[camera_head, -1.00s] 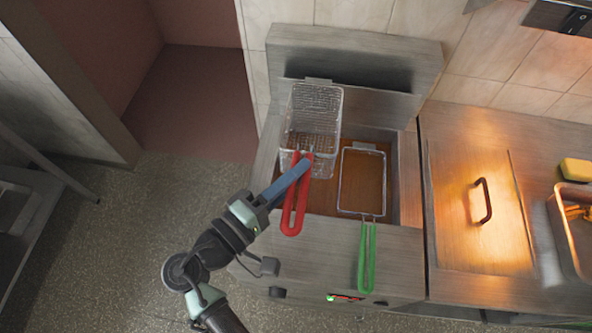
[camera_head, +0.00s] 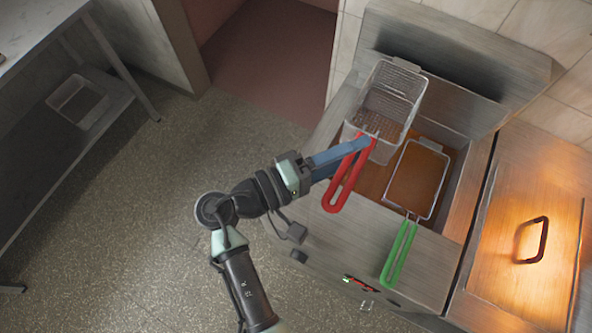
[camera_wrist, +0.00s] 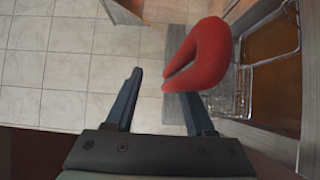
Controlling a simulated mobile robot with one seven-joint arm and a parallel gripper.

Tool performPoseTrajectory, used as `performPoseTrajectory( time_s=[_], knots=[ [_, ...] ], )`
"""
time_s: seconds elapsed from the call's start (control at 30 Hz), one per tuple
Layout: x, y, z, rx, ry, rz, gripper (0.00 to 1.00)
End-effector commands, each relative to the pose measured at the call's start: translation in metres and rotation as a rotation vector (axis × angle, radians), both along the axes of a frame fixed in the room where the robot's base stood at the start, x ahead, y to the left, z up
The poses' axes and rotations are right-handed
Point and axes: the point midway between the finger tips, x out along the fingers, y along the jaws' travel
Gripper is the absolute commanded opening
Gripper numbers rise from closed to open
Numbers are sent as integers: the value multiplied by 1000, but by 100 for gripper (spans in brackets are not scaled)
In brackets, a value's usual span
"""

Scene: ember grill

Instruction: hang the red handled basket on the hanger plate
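The red handled basket (camera_head: 392,92) is a wire basket at the back left of the fryer, above the oil. Its back hook is at the upright steel plate (camera_head: 440,75), likely the hanger plate; I cannot tell whether it bears the basket. Its red handle (camera_head: 348,178) slopes forward over the fryer's front left. My gripper (camera_head: 355,156) is at the handle, its two blue fingers apart. In the wrist view the gripper (camera_wrist: 160,85) shows a wide gap between the fingers, and the red handle (camera_wrist: 205,58) lies over the right finger's tip, not between them.
A green handled basket (camera_head: 416,182) lies in the fryer just right of the red one. A steel lid (camera_head: 525,235) with a dark handle is further right. A shelf with a tray (camera_head: 80,102) stands at the left. Open floor lies between.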

Motion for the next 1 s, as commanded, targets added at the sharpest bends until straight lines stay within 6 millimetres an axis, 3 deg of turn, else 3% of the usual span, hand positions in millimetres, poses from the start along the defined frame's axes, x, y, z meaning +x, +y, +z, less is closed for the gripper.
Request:
performPoseTrajectory(
  time_s=[0.3,0.5,0.9,1.0],
  knots=[
    [-24,67,-4,0,-4,6,52],
    [-35,96,-2,0,-3,3,52],
    [-40,106,0,-1,-1,1,52],
    [-31,105,2,42,-12,17,52]
  ],
)
